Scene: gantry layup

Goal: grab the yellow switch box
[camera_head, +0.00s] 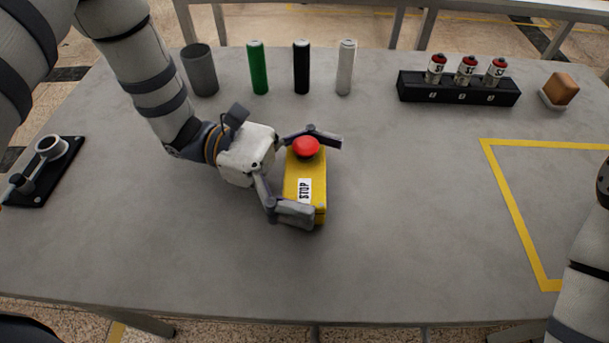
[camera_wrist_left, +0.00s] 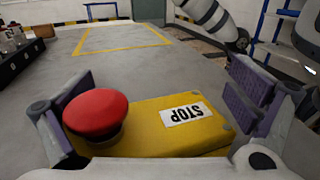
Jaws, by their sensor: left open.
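The yellow switch box (camera_head: 312,194) lies on the grey table, with a red mushroom button (camera_head: 306,147) at its far end and a white STOP label. My left gripper (camera_head: 318,177) is open around the box, one finger by the far end and one by the near end. In the left wrist view the box (camera_wrist_left: 150,133) sits between the two open finger pads (camera_wrist_left: 160,105), with the red button (camera_wrist_left: 96,112) close to the left pad. A gap shows beside the right pad. My right gripper is not visible; only part of my right arm shows at the right edge.
A grey cup (camera_head: 200,70) and green (camera_head: 258,68), black (camera_head: 301,67) and white (camera_head: 346,67) cylinders stand behind. A black rack (camera_head: 458,90) holds three red-topped bottles. A brown block (camera_head: 560,89) sits back right. A black fixture (camera_head: 42,172) is at left. The yellow-taped area (camera_head: 512,197) is empty.

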